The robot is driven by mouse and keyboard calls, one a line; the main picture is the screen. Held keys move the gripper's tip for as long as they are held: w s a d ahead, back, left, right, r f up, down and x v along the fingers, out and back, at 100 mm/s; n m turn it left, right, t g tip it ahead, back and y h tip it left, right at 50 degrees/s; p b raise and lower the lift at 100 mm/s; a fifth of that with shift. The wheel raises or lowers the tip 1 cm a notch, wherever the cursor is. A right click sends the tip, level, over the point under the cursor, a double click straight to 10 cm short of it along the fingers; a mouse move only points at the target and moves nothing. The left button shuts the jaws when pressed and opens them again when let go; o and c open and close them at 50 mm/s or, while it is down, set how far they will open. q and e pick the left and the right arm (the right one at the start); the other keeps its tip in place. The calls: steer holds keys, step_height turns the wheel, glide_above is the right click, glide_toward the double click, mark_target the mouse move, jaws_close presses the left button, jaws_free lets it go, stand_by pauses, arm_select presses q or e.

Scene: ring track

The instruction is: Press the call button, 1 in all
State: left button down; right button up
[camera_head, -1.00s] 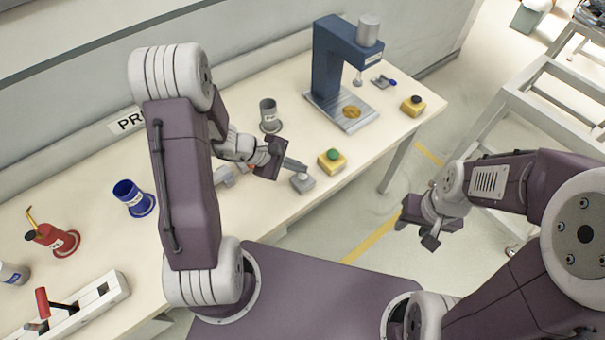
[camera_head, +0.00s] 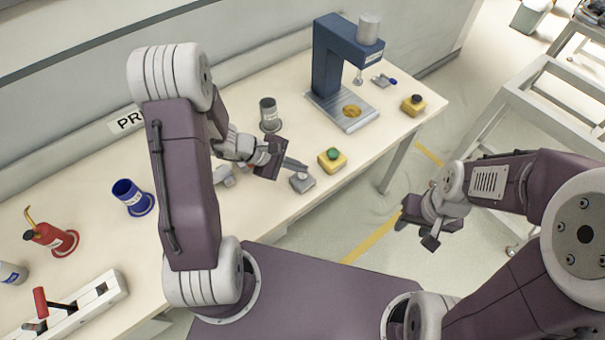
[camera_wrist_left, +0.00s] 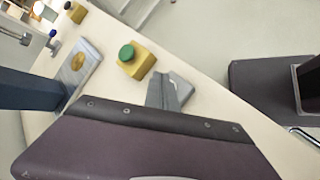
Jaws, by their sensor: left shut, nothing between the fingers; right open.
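A small grey box (camera_head: 302,184) sits near the front edge of the bench; its top is partly hidden by my left gripper. My left gripper (camera_head: 304,168) is shut and empty, its fingertips just over or at this box; whether they touch it I cannot tell. In the left wrist view the shut fingers (camera_wrist_left: 160,92) overlap the grey box (camera_wrist_left: 182,88). A yellow box with a green button (camera_head: 332,160) stands just right of the fingers, and a yellow box with a black button (camera_head: 413,105) stands near the bench's right end. Which is the call button is not legible. My right gripper (camera_head: 416,240) is open, off the bench.
A blue press (camera_head: 328,62) with a metal base stands behind the yellow boxes. A metal frame (camera_head: 510,120) stands at the right.

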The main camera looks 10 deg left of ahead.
arm_select(q)
steer(key=shift+f, duration=0.25)
steer(key=shift+f+b, duration=0.65)
steer(key=shift+b, duration=0.25)
stand_by(0.5)
steer(key=shift+r, duration=0.1)
steer(key=shift+r+p, duration=0.75)
steer(key=shift+r, duration=0.2)
step_height(320, 180, up, 5)
steer(key=p, duration=0.4)
steer(key=shift+r, duration=0.1)
stand_by(0.6)
